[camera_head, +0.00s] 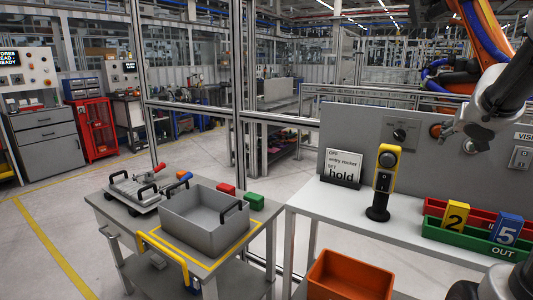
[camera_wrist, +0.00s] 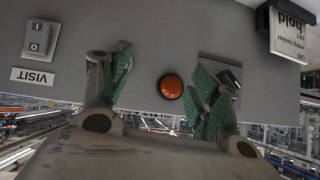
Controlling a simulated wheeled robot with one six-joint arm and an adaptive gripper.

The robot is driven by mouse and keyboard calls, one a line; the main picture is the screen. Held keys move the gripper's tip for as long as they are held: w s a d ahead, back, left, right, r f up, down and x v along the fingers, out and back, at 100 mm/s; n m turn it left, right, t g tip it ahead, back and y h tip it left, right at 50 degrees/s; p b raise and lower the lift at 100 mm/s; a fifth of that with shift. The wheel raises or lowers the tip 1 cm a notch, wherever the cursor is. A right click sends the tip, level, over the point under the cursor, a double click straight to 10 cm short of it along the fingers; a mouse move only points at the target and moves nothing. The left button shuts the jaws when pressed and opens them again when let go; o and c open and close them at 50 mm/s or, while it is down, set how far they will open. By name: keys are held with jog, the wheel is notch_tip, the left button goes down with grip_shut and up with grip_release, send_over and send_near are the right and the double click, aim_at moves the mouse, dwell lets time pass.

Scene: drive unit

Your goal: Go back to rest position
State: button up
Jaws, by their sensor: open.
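My gripper (camera_head: 478,140) is at the right of the head view, in front of the grey upright panel (camera_head: 350,135). In the wrist view my gripper (camera_wrist: 166,75) has its two green-padded fingers spread wide, with nothing between the pads. That view is upside down and faces the panel (camera_wrist: 165,25). An orange-red round button (camera_wrist: 171,87) shows between the fingers; it also shows in the head view (camera_head: 436,131). A black knob (camera_head: 399,133) is left of it, partly hidden by a finger in the wrist view. A rocker switch (camera_wrist: 38,38) sits near the VISIT label (camera_wrist: 33,76).
Below the panel, a white table (camera_head: 345,204) holds a sign (camera_head: 342,166), a yellow-black post device (camera_head: 383,180), and a green OUT bin (camera_head: 455,236) with numbered blocks. An orange bin (camera_head: 348,278) is in front. A grey tote (camera_head: 200,235) stands on the left cart.

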jog(key=s+a+f+n+g, duration=0.1)
jog(key=s+f+g, duration=0.15)
jog(key=s, duration=0.55)
jog(key=s+a+f+n+g, duration=0.1)
jog(key=s+f+n+g, duration=0.15)
jog(key=s, duration=0.55)
jog(key=s+a+n+y, duration=0.1)
jog(key=s+a, duration=0.3)
jog(key=a, duration=0.4)
jog(key=s+a+n+y, duration=0.2)
jog(key=s+a, duration=0.3)
jog(key=a, duration=0.4)
jog(key=shift+s+a+y, duration=0.15)
jog(key=shift+s+y, duration=0.05)
jog(key=shift+y, duration=0.6)
